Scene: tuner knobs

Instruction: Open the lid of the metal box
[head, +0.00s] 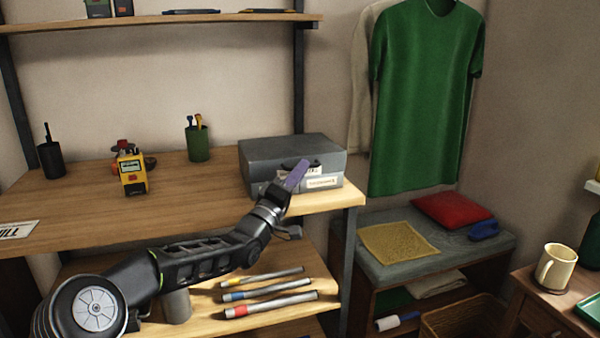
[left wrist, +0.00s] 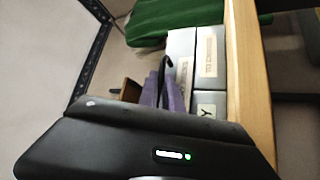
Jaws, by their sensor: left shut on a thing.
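The grey metal box (head: 262,158) stands at the right end of the wooden workbench, with its lid down. Its front carries white labels (head: 322,183) and a dark handle (head: 287,164). The labelled front also shows in the left wrist view (left wrist: 209,58), with the dark curved handle (left wrist: 163,72) beside it. My left gripper (head: 298,173), with purple fingers, is at the box's front, shut on the handle. The fingers (left wrist: 166,95) hide part of the handle and front, so the exact grip is hard to see. My right gripper is not in view.
A yellow device (head: 132,174), a green cup (head: 198,143) and a black cup (head: 50,158) stand on the bench (head: 80,215) to the left. Several tubes (head: 265,290) lie on the shelf below. A wall shelf (head: 220,18) runs above. A green shirt (head: 425,95) hangs at right.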

